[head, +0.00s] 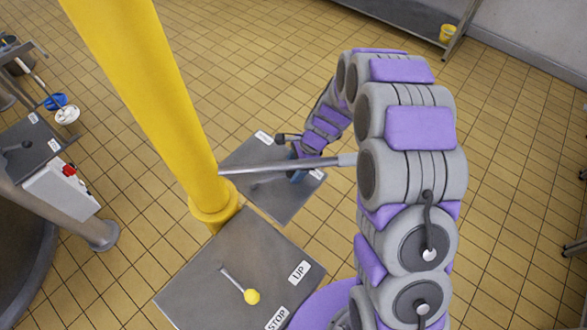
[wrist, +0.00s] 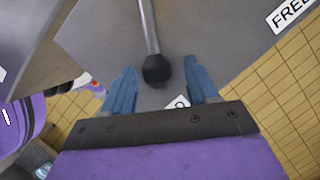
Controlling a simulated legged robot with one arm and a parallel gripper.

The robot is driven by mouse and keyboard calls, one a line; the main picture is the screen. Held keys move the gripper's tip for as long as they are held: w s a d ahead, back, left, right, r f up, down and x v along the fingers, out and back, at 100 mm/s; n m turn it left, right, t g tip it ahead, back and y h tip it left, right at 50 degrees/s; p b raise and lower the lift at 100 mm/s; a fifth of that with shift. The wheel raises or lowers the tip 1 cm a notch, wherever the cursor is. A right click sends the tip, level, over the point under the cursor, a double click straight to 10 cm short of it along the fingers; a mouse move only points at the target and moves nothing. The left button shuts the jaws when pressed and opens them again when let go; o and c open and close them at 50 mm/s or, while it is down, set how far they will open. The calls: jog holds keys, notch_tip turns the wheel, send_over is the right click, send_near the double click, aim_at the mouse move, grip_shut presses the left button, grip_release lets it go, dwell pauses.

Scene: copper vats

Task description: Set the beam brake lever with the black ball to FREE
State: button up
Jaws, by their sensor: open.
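The brake lever is a thin grey rod (wrist: 149,28) ending in a black ball (wrist: 157,69). It stands over a grey plate (head: 285,198) beside the yellow post. My gripper (wrist: 160,75) is open, with one blue finger on each side of the ball in the wrist view. A gap shows on both sides; I cannot tell how deep the ball sits between the fingers. The FREE label (wrist: 291,14) is at the top right. Another label (wrist: 178,103) is mostly hidden by my gripper. In the head view my gripper (head: 298,160) is partly hidden behind a grey bar.
The grey bar (head: 280,165) reaches right from the yellow post (head: 160,90), crossing above the plate. A nearer plate (head: 215,285) carries a yellow-ball lever (head: 251,296) and UP and STOP labels. A console with a red button (head: 69,170) stands left. Tiled floor beyond is open.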

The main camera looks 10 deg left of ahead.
jog(key=shift+a+f, duration=0.1)
jog(key=shift+f, duration=0.2)
jog(key=shift+s, duration=0.1)
jog(key=shift+d, duration=0.6)
jog(key=shift+a, duration=0.5)
jog(key=c, duration=0.7)
jog(key=shift+d, duration=0.1)
grip_shut()
